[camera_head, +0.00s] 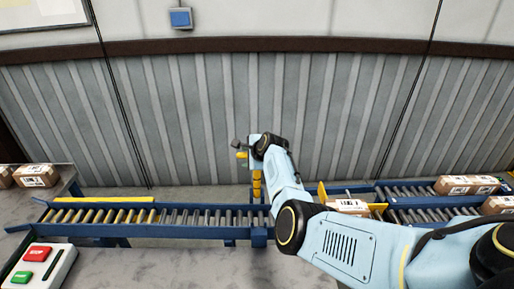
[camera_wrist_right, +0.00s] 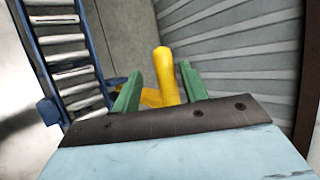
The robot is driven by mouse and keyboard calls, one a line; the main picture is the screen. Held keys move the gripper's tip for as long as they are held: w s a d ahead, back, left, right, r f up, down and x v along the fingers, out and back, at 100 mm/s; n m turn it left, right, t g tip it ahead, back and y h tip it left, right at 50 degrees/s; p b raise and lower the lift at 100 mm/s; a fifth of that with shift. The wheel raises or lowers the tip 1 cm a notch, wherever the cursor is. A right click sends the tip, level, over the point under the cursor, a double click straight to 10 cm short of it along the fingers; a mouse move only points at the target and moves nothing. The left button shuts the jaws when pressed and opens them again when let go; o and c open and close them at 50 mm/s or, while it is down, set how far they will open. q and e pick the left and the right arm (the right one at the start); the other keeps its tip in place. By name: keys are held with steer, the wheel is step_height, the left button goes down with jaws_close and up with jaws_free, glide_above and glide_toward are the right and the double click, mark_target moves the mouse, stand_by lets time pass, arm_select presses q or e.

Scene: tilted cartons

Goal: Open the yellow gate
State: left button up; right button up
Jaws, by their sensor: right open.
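The yellow gate (camera_head: 257,184) shows in the head view as an upright yellow piece behind the conveyor, just below my right wrist. In the right wrist view a yellow rounded bar (camera_wrist_right: 165,75) with a lower yellow arm stands between the two green fingers. My right gripper (camera_wrist_right: 160,78) is open, with the bar in the gap between the fingers; I cannot tell whether either finger touches it. In the head view my right gripper (camera_head: 240,148) is small and partly hidden by its wrist. My left gripper is not in view.
A blue roller conveyor (camera_head: 180,217) runs across the front, with wider lanes at right. Cartons (camera_head: 467,185) sit on the right lanes, one (camera_head: 348,205) beside yellow guides, others (camera_head: 36,175) on the left table. A stop/start button box (camera_head: 40,265) stands front left. A corrugated wall (camera_head: 180,115) closes the back.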

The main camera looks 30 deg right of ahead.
steer(key=p+v, duration=0.1)
steer(key=v, duration=0.7)
steer(key=shift+s, duration=0.25)
